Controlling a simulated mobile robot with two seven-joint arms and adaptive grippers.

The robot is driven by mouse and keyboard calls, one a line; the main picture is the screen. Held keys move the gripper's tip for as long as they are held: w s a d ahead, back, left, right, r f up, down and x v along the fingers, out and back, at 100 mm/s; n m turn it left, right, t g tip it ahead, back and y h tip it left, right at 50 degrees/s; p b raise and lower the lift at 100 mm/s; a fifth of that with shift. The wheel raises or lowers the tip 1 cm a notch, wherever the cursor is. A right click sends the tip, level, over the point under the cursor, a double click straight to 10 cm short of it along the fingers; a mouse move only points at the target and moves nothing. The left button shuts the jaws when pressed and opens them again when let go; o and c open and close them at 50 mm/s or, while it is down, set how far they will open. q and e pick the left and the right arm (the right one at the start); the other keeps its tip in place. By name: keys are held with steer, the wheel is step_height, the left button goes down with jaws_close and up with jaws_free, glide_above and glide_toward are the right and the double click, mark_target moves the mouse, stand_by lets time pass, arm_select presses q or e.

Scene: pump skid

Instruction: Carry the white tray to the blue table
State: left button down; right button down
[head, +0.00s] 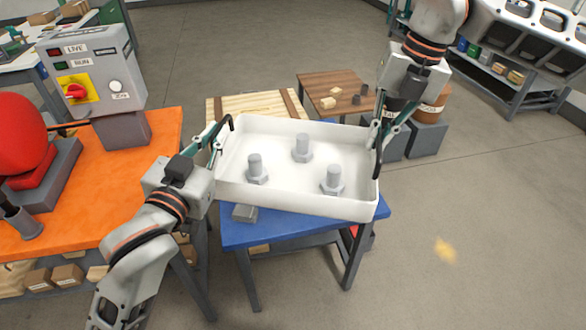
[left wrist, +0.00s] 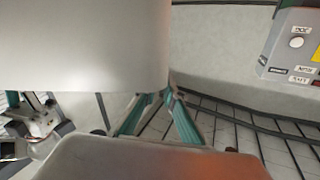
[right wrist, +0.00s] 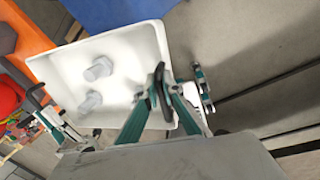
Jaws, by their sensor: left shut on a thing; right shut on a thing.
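The white tray (head: 300,197) carries three grey bolts (head: 302,148) standing in it. It has a black handle at each end. My left gripper (head: 221,137) is shut on the left handle, and my right gripper (head: 379,138) is shut on the right handle. The blue table (head: 285,230) lies under the tray in the head view, and the tray hides much of its top. In the right wrist view the tray (right wrist: 150,48) appears above and apart from the blue table (right wrist: 108,12). In the left wrist view a pale surface fills the upper left.
A small grey block (head: 244,212) is on the blue table's left front. An orange bench (head: 95,205) with a control box (head: 95,70) stands at the left. Wooden tables (head: 340,90) stand behind. The floor at the right is clear.

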arm_select(q)
steer(key=shift+a, duration=0.25)
arm_select(e)
steer(key=shift+w+d, duration=0.15)
steer(key=shift+d, duration=0.1)
